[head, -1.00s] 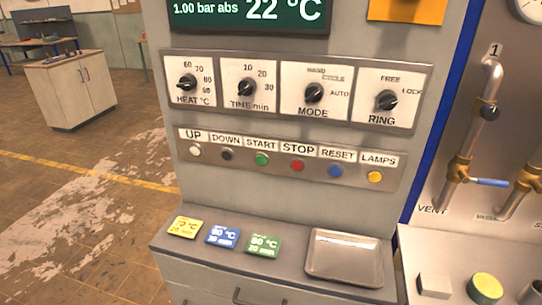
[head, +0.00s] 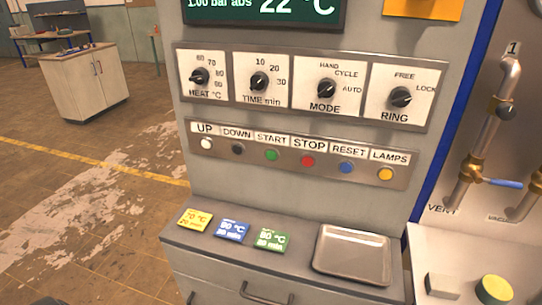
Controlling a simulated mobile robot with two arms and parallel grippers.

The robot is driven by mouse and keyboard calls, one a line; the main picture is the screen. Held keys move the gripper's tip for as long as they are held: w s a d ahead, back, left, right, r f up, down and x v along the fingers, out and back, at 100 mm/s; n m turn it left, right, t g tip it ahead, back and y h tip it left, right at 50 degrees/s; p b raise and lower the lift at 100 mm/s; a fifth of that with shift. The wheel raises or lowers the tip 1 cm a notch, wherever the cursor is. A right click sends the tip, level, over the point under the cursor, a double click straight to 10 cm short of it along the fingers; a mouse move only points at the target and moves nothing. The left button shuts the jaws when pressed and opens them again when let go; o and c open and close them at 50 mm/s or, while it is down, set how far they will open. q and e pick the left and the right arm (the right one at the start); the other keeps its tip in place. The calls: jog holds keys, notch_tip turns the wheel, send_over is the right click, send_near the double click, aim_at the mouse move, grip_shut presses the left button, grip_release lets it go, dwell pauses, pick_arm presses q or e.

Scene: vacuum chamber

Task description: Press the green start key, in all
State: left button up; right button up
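The green start key (head: 271,155) is a small round button under the START label, third from the left in a row on a metal key strip (head: 300,168). The white UP key (head: 206,143) and dark DOWN key (head: 238,149) are to its left. The red STOP key (head: 307,161), blue RESET key (head: 346,167) and yellow LAMPS key (head: 385,174) are to its right. Nothing touches or covers the green key. Neither of my grippers is in view.
Above the keys are the HEAT, TIME, MODE and RING knobs (head: 401,97). A ledge below holds yellow, blue and green cards (head: 272,240) and an empty metal tray (head: 352,254). Pipes with a blue-handled valve (head: 500,183) are at the right. Open floor is at the left.

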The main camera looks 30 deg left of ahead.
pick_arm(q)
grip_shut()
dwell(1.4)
